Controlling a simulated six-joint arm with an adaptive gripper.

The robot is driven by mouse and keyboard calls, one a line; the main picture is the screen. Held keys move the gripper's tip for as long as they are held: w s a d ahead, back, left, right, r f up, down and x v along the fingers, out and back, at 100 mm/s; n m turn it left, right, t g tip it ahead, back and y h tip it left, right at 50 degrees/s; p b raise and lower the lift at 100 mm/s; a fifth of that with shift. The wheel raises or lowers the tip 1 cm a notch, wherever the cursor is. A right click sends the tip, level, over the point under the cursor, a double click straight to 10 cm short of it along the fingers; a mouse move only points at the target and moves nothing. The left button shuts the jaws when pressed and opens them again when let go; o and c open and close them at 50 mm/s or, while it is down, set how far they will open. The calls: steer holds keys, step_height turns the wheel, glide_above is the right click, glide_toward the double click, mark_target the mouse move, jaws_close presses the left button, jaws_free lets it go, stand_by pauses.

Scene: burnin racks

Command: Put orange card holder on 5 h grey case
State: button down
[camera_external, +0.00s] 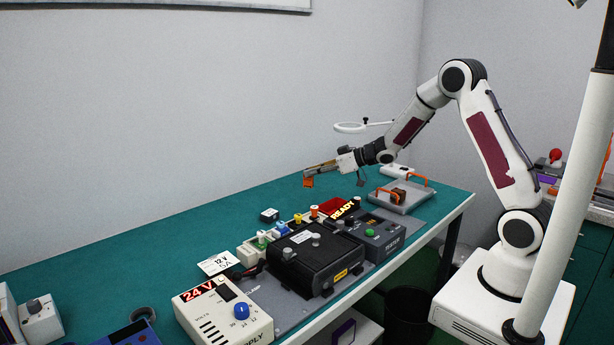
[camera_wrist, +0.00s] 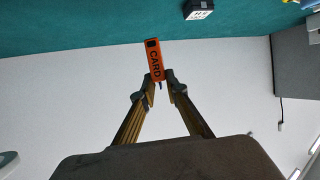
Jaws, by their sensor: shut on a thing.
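The orange card holder (camera_external: 308,182), marked CARD, hangs at the tips of my gripper (camera_external: 312,171) above the back part of the green table. In the wrist view the card holder (camera_wrist: 154,58) is pinched between the fingertips of my gripper (camera_wrist: 160,80). A small dark grey case (camera_wrist: 198,13) with a white label shows at the top of the wrist view, apart from the card holder; its label looks like 5 h but is small and turned. A small dark case (camera_external: 269,215), probably the same one, stands on the table in the external view, below and left of my gripper.
Small pots with coloured tops (camera_external: 283,229), a red tray (camera_external: 333,206), a READY sign (camera_external: 343,209) and a black box (camera_external: 312,260) stand near the case. A power supply (camera_external: 222,312) is at the front. A magnifier ring (camera_external: 350,128) is behind my arm. The back left table is clear.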

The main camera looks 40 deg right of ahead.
steer(key=w+a+r+n+g+y, duration=0.1)
steer(key=w+a+r, duration=0.1)
steer(key=a, duration=0.5)
steer(key=w+a+r+n+g+y, duration=0.1)
steer(key=w+a+n+y, duration=0.1)
steer(key=a, duration=0.5)
steer(key=shift+w+a+r+g, duration=0.15)
steer(key=shift+w+r+g, duration=0.15)
steer(key=shift+w+r, duration=0.1)
steer(key=shift+f, duration=0.1)
glide_above(274, 213)
step_height(274, 213, down, 6)
steer(key=shift+f, duration=0.15)
steer(key=shift+f, duration=1.8)
steer(key=shift+f, duration=0.1)
